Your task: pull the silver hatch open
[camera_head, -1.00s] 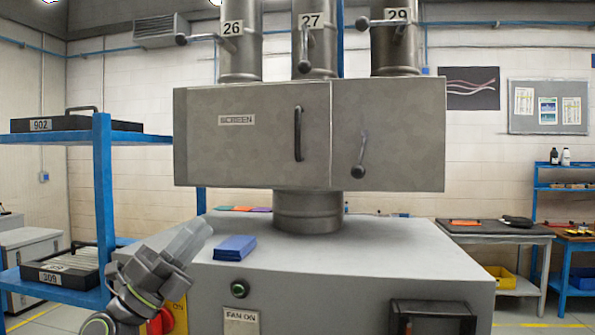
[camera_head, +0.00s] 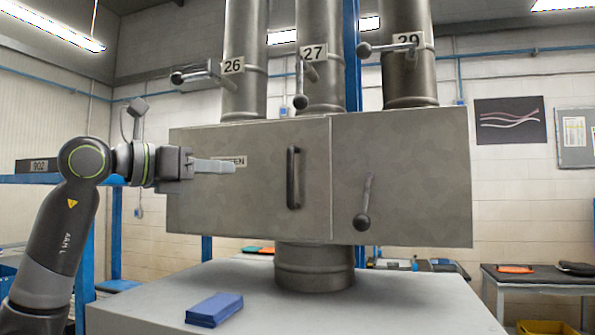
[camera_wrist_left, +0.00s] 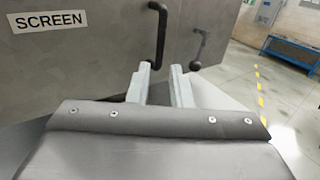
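A silver metal box hangs under the pipes. Its left front panel, the hatch (camera_head: 245,205), has a SCREEN label and a dark upright bar handle (camera_head: 293,178). The handle also shows in the wrist view (camera_wrist_left: 160,35). The hatch looks closed, flush with the right panel (camera_head: 410,180), which carries a ball-ended lever (camera_head: 363,205). My left gripper (camera_head: 232,166) is in front of the SCREEN label, left of the handle and apart from it. In the wrist view its two fingers (camera_wrist_left: 161,68) stand apart with nothing between them. My right gripper is out of view.
Pipes 26, 27 and 29 with ball levers (camera_head: 300,100) rise above the box. Below it, a grey cabinet top (camera_head: 390,295) holds a blue block stack (camera_head: 214,309). A blue shelf frame (camera_head: 116,235) stands at the left.

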